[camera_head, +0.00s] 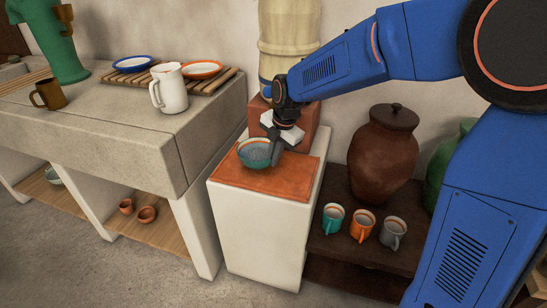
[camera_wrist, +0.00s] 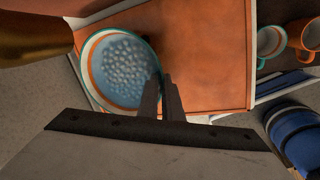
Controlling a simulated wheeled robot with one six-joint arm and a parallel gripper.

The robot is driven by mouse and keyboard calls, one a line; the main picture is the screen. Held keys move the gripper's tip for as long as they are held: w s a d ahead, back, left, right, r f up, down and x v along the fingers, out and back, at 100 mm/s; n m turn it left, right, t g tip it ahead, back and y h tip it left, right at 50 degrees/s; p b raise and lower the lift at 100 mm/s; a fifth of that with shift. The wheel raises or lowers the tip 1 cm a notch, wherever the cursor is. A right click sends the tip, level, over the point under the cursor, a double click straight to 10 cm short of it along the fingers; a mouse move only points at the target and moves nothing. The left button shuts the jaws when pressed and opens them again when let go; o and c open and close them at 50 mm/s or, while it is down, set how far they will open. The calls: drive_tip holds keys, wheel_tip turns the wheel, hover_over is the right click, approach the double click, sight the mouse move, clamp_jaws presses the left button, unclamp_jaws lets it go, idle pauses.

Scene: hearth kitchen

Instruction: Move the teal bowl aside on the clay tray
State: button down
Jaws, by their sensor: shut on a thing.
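The teal bowl (camera_head: 256,154) is on the left part of the clay tray (camera_head: 280,177), on top of a white pedestal. It has an orange band inside its rim and a blue-grey bumpy inside. My gripper (camera_head: 276,150) reaches down to the bowl's right side. In the wrist view my gripper (camera_wrist: 162,100) is shut on the near right rim of the bowl (camera_wrist: 120,68), with the fingers close together. The bowl looks level. In the wrist view the tray (camera_wrist: 210,60) is bare to the right of the bowl. I cannot tell whether the bowl touches the tray.
A terracotta block and a cream vessel (camera_head: 288,35) stand behind the tray. A low dark shelf to the right holds a brown lidded jar (camera_head: 382,150) and teal, orange and grey mugs (camera_head: 362,225). A stone counter (camera_head: 120,120) with a white pitcher (camera_head: 168,88) stands left.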

drive_tip(key=shift+s+a, duration=0.2)
drive_tip(key=shift+a, duration=1.6)
drive_tip(key=shift+s+a, duration=0.15)
drive_tip(key=shift+a, duration=1.6)
drive_tip(key=c, duration=1.9)
unclamp_jaws()
drive_tip(key=shift+o, duration=0.2)
drive_tip(key=shift+r, duration=0.1)
